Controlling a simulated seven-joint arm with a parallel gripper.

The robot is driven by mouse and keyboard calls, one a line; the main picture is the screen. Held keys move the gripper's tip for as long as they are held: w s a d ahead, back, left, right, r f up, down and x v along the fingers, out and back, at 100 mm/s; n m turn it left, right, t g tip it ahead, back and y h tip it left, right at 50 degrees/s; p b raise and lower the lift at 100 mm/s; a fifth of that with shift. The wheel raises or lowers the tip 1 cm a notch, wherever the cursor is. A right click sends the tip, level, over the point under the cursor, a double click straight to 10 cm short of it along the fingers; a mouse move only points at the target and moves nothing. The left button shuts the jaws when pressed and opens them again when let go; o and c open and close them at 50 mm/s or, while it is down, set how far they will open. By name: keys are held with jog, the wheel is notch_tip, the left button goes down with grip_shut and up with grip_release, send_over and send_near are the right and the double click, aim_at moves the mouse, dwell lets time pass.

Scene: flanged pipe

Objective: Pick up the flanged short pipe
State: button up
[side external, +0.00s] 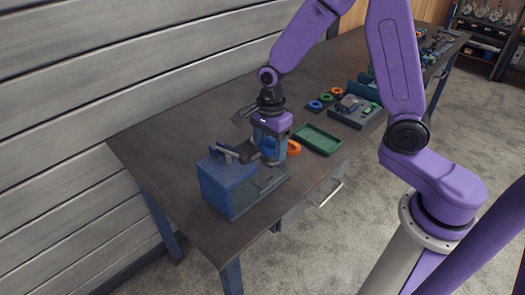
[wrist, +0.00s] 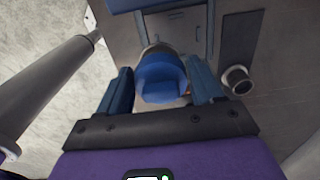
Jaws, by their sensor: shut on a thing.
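The flanged short pipe appears as a blue rounded piece (wrist: 162,82) between my fingers in the wrist view, with a greyish rim at its far edge. In the side view it is a small blue shape (side external: 268,145), largely hidden by the fingers. My gripper (side external: 270,155) points down, low over the bench beside the blue vise. It also shows in the wrist view (wrist: 160,72), with one blue finger on each side of the pipe, shut on it. I cannot tell whether the pipe touches the surface below.
The blue vise (side external: 228,186) stands close to the left of my gripper. Several coloured rings (side external: 326,98) lie farther back. The bench (side external: 165,140) is clear at the left.

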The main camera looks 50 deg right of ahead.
jog(key=s+d+r, duration=0.2)
jog(key=s+r, duration=0.8)
jog(key=r, duration=0.2)
jog(key=shift+s, duration=0.3)
dwell(0.5)
jog(key=shift+d, duration=0.1)
jog(key=w+d+f+m, duration=0.3)
jog(key=w+d, duration=0.3)
jog(key=d, duration=0.5)
jog(key=w+d+f+m, duration=0.2)
jog(key=w+d, duration=0.4)
jog(key=d, duration=0.5)
jog(key=shift+f+m, duration=0.4)
jog(key=shift+f, duration=0.5)
jog(key=shift+a+f, duration=0.1)
jog(key=shift+f, duration=0.05)
jog(key=shift+f, duration=1.05)
jog(key=shift+f, duration=1.85)
